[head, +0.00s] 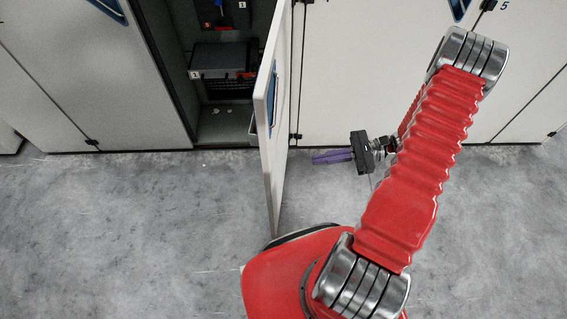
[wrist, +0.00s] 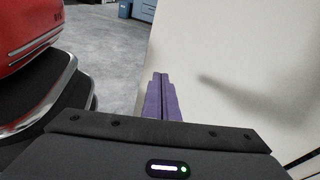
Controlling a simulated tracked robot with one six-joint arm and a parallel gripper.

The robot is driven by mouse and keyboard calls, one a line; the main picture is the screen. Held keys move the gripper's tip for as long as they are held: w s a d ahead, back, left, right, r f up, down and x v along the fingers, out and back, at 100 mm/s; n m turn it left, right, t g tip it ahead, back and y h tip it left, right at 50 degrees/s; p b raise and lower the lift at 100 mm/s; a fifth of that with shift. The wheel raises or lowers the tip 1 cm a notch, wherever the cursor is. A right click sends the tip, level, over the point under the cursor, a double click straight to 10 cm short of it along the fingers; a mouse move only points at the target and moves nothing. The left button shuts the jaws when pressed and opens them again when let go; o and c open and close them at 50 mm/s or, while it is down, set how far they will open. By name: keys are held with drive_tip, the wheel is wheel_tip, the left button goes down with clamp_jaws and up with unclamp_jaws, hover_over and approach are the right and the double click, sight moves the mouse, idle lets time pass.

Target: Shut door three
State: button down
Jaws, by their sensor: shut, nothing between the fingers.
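A pale cabinet door (head: 274,130) stands wide open, jutting out from the cabinet row toward me. It carries a blue handle; I can read no number on it. It is the only door seen open. My gripper (head: 318,158) has purple fingers, shut and empty, pointing left toward the door from its right side. In the head view a small gap seems to lie between fingertips and door. In the wrist view the fingers (wrist: 161,95) show against a pale panel (wrist: 240,60), probably this door; contact cannot be told.
The open compartment (head: 215,125) holds dark bins (head: 222,57) and small bits on its floor. A closed door (head: 75,65) stands left of it, and closed doors (head: 345,60) stand to the right, one marked 5. The grey concrete floor (head: 130,230) is clear at left.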

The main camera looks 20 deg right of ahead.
drive_tip(key=f+m+t, duration=0.1)
drive_tip(key=d+f+m+t, duration=0.1)
drive_tip(key=f, duration=0.1)
drive_tip(key=d+f+m+t, duration=0.1)
drive_tip(key=f+t, duration=0.1)
drive_tip(key=shift+s+d+f+m+y, duration=0.1)
drive_tip(key=shift+s+f+m+y, duration=0.2)
drive_tip(key=shift+s+m, duration=0.1)
drive_tip(key=x, duration=1.4)
